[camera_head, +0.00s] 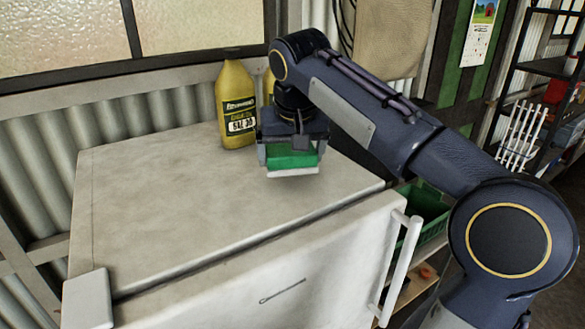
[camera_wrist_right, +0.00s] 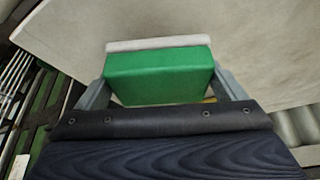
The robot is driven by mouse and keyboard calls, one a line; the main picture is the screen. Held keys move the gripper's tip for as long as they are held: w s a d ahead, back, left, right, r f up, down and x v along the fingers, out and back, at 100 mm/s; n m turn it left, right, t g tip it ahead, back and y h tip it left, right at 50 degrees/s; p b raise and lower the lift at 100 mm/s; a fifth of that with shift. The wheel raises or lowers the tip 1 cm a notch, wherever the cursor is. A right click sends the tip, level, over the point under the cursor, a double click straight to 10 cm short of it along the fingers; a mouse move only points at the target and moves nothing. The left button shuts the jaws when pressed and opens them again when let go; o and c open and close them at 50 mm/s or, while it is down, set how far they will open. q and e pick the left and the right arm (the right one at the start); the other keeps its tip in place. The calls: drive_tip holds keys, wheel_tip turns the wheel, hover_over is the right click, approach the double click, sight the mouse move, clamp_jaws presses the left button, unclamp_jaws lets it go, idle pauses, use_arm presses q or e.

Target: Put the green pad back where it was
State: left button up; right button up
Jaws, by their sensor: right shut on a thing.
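The green pad (camera_head: 290,158) is a green block with a white layer along one face. My right gripper (camera_head: 291,150) is shut on it, above the back right part of the pale fridge top (camera_head: 200,200). In the right wrist view the pad (camera_wrist_right: 160,76) sits between the two grey fingers of the gripper (camera_wrist_right: 165,88), with its white layer at the far side. Whether the pad touches the fridge top is hard to tell. My left gripper is not in view.
A yellow oil bottle (camera_head: 236,105) stands on the fridge top just left of the gripper, with another yellow one partly hidden behind the arm. The front and left of the top are clear. A green crate (camera_head: 425,212) sits right of the fridge.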

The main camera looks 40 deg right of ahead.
sight(293, 168)
drive_tip(key=shift+d+f, duration=0.2)
drive_tip(key=shift+f, duration=1.45)
drive_tip(key=shift+f, duration=0.15)
drive_tip(key=o, duration=0.7)
drive_tip(key=p+v, duration=0.1)
drive_tip(key=v, duration=1.1)
